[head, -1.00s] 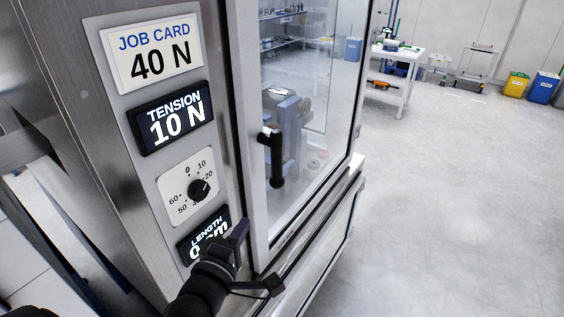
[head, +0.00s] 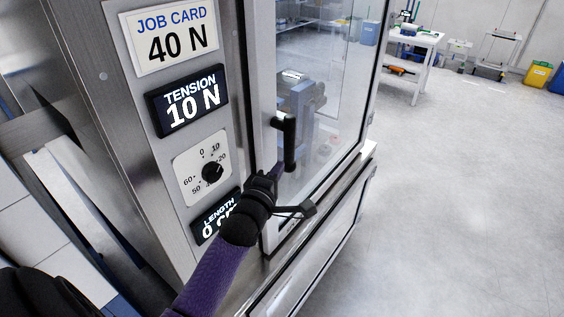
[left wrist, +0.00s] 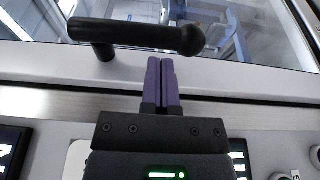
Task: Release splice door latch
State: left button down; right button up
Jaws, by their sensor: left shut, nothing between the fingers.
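The splice door (head: 262,215) is a framed glass door. Its frame looks flush with the cabinet. The black latch handle (head: 289,150) stands upright on the door's left side. In the left wrist view the handle (left wrist: 140,35) lies across the top, with a post at its left and a rounded end at its right. My left gripper (head: 272,174), with purple fingers, is just below and left of the handle. In the left wrist view its shut fingertips (left wrist: 161,60) point at the bar, with nothing between them. Whether they touch it I cannot tell. My right gripper is not in view.
Left of the door, a panel holds a job card reading 40 N (head: 170,38), a tension display reading 10 N (head: 188,103), a dial (head: 212,173) and a partly hidden length display (head: 207,220). A white table (head: 422,60) stands behind. The floor at right is clear.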

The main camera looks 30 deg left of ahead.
pick_arm(q)
jog(key=shift+w+a, duration=0.25)
jog(key=shift+w, duration=1.05)
